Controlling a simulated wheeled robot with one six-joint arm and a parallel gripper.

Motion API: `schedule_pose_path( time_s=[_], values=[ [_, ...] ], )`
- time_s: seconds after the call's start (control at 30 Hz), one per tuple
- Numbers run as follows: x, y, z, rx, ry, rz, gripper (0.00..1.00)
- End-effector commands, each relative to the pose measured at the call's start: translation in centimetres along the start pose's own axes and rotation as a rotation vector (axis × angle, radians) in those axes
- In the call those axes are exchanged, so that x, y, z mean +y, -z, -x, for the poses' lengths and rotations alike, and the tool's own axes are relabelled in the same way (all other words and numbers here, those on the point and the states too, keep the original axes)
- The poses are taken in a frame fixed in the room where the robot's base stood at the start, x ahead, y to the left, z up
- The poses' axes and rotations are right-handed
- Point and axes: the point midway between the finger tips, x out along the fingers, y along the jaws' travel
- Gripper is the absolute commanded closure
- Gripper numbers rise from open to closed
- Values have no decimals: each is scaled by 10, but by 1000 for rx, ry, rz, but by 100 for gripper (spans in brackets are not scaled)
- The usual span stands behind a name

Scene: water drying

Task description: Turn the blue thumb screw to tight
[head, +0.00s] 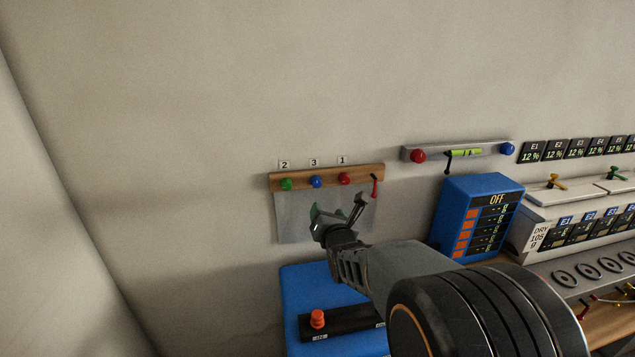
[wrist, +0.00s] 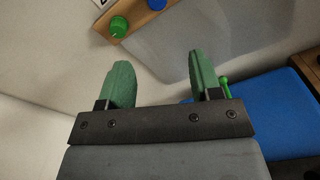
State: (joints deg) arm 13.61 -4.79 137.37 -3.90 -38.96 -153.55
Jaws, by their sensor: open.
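A blue knob (head: 316,182), under the label 3, sits on a wooden rail (head: 270,181) on the wall between a green knob (head: 286,184) and a red knob (head: 344,179). In the wrist view the blue knob (wrist: 157,4) is cut by the top edge, beside the green knob (wrist: 118,27). Another blue knob (head: 507,149) sits at the right end of a grey bar. I cannot tell which is the thumb screw, or how tight either is. My gripper (head: 338,207) is open and empty, just below the wooden rail; its green fingers (wrist: 160,72) show in the wrist view.
A grey sheet (head: 290,225) hangs below the rail, behind my gripper. A small red lever (head: 375,187) is at the rail's right end. A blue box (head: 300,285) stands below. A blue panel reading OFF (head: 455,205) stands to the right. The wall at left is clear.

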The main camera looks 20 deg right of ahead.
Motion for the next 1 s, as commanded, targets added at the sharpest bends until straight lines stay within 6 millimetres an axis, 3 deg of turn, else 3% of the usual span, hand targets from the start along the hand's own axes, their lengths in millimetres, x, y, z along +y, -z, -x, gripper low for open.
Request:
schedule_pose_path(
  time_s=[0.27,0.7,1.0],
  values=[
    [0,-11,-15,-61,-15,150,42],
    [2,-17,-94,-61,-16,150,42],
    [2,-18,-131,-61,-16,150,42]
  ],
)
